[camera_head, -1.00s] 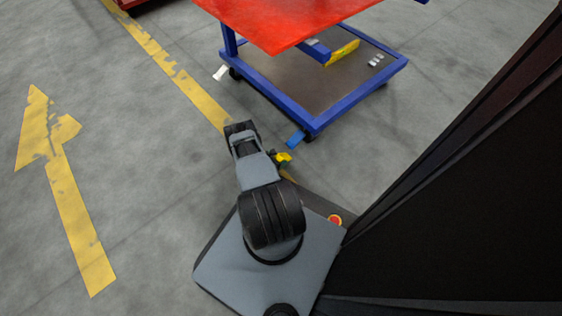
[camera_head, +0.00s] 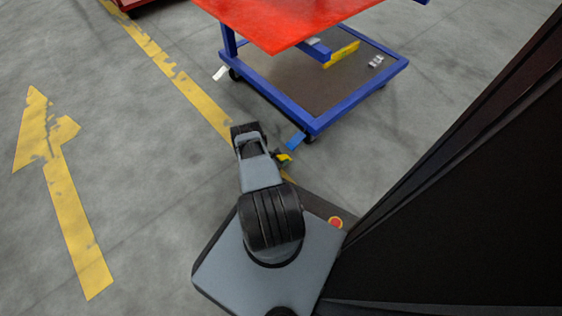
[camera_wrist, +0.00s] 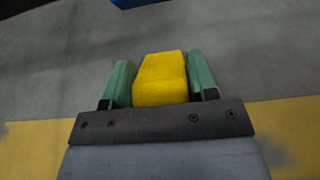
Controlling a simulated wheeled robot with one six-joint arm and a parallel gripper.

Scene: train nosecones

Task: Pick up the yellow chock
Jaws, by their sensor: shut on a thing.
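The yellow chock (camera_wrist: 160,80) is a blocky yellow piece between the two green fingers of my gripper (camera_wrist: 160,75) in the wrist view. My gripper is shut on it, with a finger against each side. In the head view a small bit of yellow, likely the chock (camera_head: 284,157), shows at the end of my arm. Most of my gripper is hidden there by the arm.
A blue-framed cart (camera_head: 315,122) with a red top (camera_head: 285,22) stands close beyond my arm. A yellow floor line (camera_head: 190,88) runs past on the left, and a yellow arrow (camera_head: 62,200) is painted farther left. The floor on the left is clear.

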